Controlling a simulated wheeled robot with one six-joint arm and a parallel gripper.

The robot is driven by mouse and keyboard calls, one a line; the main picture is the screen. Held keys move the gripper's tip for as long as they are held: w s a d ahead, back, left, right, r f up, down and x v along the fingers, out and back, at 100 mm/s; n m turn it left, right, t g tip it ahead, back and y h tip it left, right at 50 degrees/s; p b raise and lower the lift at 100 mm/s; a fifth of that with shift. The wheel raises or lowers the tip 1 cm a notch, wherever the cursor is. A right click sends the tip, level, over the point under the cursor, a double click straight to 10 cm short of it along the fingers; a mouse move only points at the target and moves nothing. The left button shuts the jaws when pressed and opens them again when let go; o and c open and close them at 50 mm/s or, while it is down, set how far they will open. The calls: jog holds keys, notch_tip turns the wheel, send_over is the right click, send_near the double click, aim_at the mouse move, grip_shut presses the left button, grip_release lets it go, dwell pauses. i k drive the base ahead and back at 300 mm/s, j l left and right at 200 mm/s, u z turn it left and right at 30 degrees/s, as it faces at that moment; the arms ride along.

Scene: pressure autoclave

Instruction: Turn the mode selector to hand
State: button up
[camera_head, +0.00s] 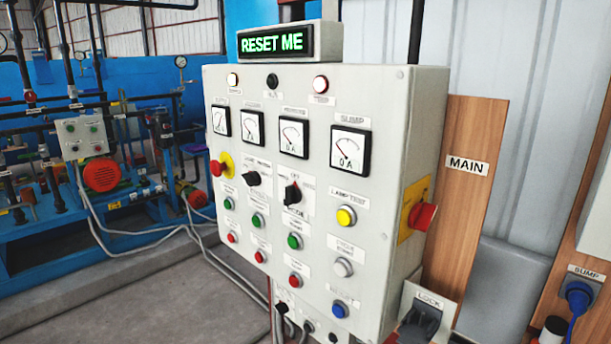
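The grey control panel (300,100) stands in the middle, its front turned to the left. Two black rotary knobs sit in the row below the gauges. The right knob (292,193) has a red mark near its top and small labels around it, one apparently reading OFF above. The left knob (252,178) is also black with a label above it. Another small black knob (282,308) sits at the panel's lower edge. My gripper is not in view.
A red emergency button (217,168) sticks out at the panel's left; a red knob (422,216) sticks out from its right side. Several coloured push buttons lie below the knobs. A display (275,42) on top reads RESET ME. Cables run over the floor at left.

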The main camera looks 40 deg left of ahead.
aim_at(291, 193)
jog(key=u, duration=1.6)
